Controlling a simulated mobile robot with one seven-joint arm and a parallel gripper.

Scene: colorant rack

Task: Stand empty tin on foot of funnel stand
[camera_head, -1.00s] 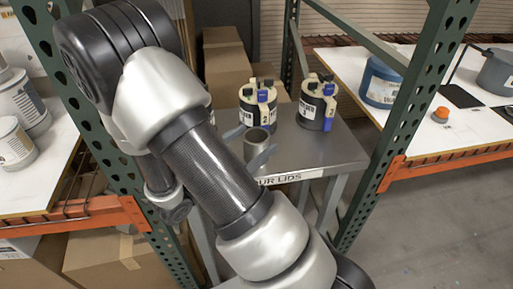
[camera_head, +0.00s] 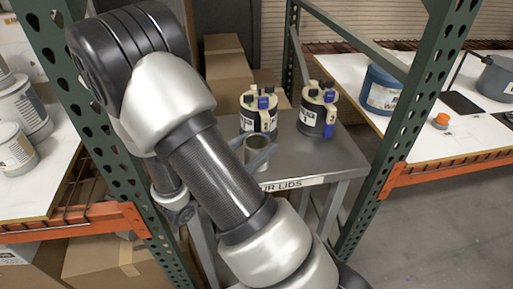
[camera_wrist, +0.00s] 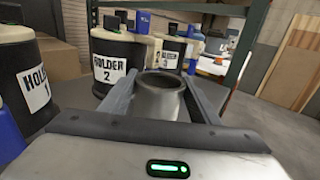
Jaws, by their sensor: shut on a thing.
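An open grey metal tin (camera_head: 263,165) is between the fingers of my gripper (camera_head: 257,150), over the grey table. The wrist view shows the same tin (camera_wrist: 158,101) upright, its round rim open toward me. The gripper (camera_wrist: 158,85) is shut on it, one finger on each side. I cannot tell whether the tin's bottom touches the table or hangs above it. I cannot make out the funnel stand or its foot in either view.
Green rack posts (camera_head: 425,85) flank the table.

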